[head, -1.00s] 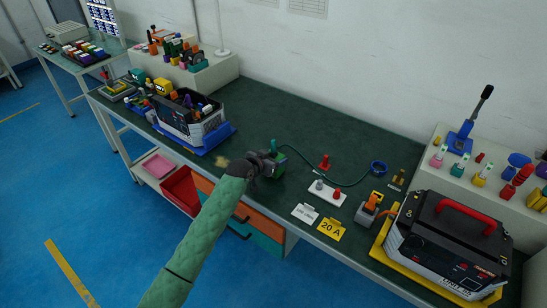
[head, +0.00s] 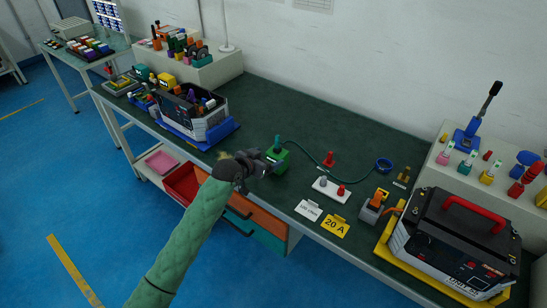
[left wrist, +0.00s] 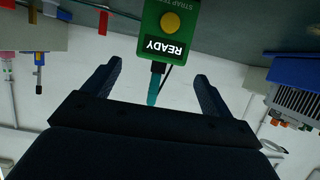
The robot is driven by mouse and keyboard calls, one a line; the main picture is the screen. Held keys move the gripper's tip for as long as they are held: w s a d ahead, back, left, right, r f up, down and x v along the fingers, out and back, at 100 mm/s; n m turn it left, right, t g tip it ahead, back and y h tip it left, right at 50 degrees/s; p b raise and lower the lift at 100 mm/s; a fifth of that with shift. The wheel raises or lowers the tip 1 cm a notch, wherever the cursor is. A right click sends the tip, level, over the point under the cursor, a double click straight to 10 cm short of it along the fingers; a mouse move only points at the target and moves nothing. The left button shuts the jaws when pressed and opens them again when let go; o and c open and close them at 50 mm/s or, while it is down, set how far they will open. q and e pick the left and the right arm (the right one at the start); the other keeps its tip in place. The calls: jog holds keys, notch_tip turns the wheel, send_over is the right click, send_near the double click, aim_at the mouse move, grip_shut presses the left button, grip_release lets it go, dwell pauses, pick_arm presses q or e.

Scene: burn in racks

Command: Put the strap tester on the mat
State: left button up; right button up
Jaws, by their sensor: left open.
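The strap tester (head: 279,157) is a small green box with a teal probe on the bench, left of the white plug plate. The left wrist view shows its green face (left wrist: 178,17) with a yellow button and a READY label. My left gripper (head: 268,167) is open and empty at the tester's left side. In the left wrist view its two fingers (left wrist: 156,82) are spread, with the tester beyond the tips. A blue mat (head: 221,133) lies under the left unit and a yellow one (head: 384,255) under the right unit. My right gripper is out of view.
A green cable runs from the tester towards the ring. The bench behind the tester is clear.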

pick_arm(q)
jog(key=shift+b+v, duration=0.45)
jog(key=shift+v, duration=2)
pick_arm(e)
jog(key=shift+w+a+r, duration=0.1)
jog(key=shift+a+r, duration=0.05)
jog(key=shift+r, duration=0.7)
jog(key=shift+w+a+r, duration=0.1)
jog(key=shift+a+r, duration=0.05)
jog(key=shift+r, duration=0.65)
